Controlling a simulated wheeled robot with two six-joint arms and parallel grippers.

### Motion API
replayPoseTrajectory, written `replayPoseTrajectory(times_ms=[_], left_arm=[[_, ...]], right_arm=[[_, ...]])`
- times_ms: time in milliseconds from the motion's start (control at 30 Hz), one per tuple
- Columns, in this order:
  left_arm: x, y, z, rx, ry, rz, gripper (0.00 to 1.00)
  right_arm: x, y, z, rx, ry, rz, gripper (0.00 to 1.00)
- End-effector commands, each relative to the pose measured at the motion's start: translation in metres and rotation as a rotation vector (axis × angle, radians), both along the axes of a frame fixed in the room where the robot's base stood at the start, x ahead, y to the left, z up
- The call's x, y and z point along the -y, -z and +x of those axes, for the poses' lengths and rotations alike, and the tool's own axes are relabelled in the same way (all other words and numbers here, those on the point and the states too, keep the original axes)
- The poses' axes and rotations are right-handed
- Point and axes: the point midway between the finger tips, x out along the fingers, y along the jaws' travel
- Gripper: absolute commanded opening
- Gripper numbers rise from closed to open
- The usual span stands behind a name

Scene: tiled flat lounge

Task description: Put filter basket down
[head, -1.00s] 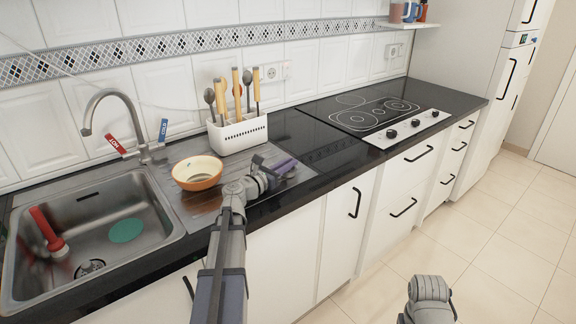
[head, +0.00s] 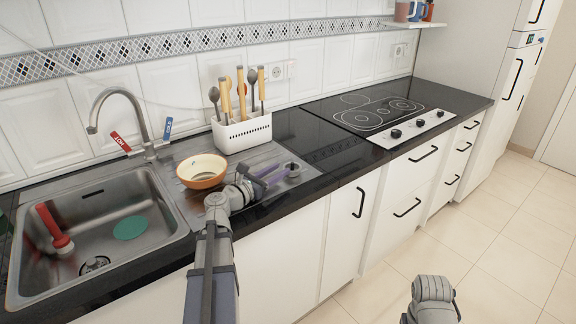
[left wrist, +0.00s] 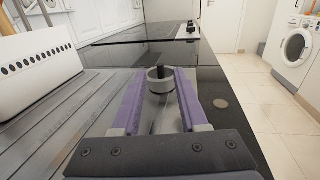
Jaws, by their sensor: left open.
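The filter basket (head: 292,169) is a small round grey metal cup with a dark centre. It stands on the right end of the drainboard, near the counter's front edge. It also shows in the left wrist view (left wrist: 160,80), at the far end of the gap between the fingertips. My left gripper (head: 276,174) is open, its purple fingers (left wrist: 158,92) spread to either side of the basket's near side. I cannot tell whether a finger touches it. My right arm shows at the lower right in the head view, but its jaws do not.
An orange-rimmed bowl (head: 201,172) and a white utensil holder (head: 242,132) stand left of and behind the basket. The sink (head: 100,230) is at the left. A black hob (head: 375,113) lies to the right, with bare dark counter before it.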

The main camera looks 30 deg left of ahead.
Motion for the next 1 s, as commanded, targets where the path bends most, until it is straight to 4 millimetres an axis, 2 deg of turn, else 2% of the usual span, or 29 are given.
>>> replayPoseTrajectory(times_ms=[33,100,300,767,867,967,1000], left_arm=[[-0.001,0.000,-0.012,0.000,-0.002,0.000,0.43],[-0.004,0.000,-0.024,0.000,-0.003,0.000,0.43],[-0.008,0.000,-0.044,0.000,0.000,0.000,0.43],[-0.009,-0.001,-0.049,-0.001,0.002,0.002,0.43],[0.001,-0.005,-0.046,-0.011,0.026,0.033,0.43],[0.030,-0.012,-0.038,-0.038,0.093,0.127,0.43],[0.048,-0.016,-0.034,-0.053,0.137,0.188,0.43]], right_arm=[[0.000,0.000,0.000,0.000,0.000,0.000,0.50],[0.000,0.000,0.000,0.000,0.000,0.000,0.50],[0.000,0.000,0.000,0.000,0.000,0.000,0.50],[0.000,-0.001,0.000,0.000,0.000,0.000,0.50],[0.000,-0.008,0.000,0.000,0.000,0.000,0.50],[0.000,-0.027,0.000,0.000,0.000,0.000,0.50],[0.000,-0.038,0.000,0.000,0.000,0.000,0.50]])
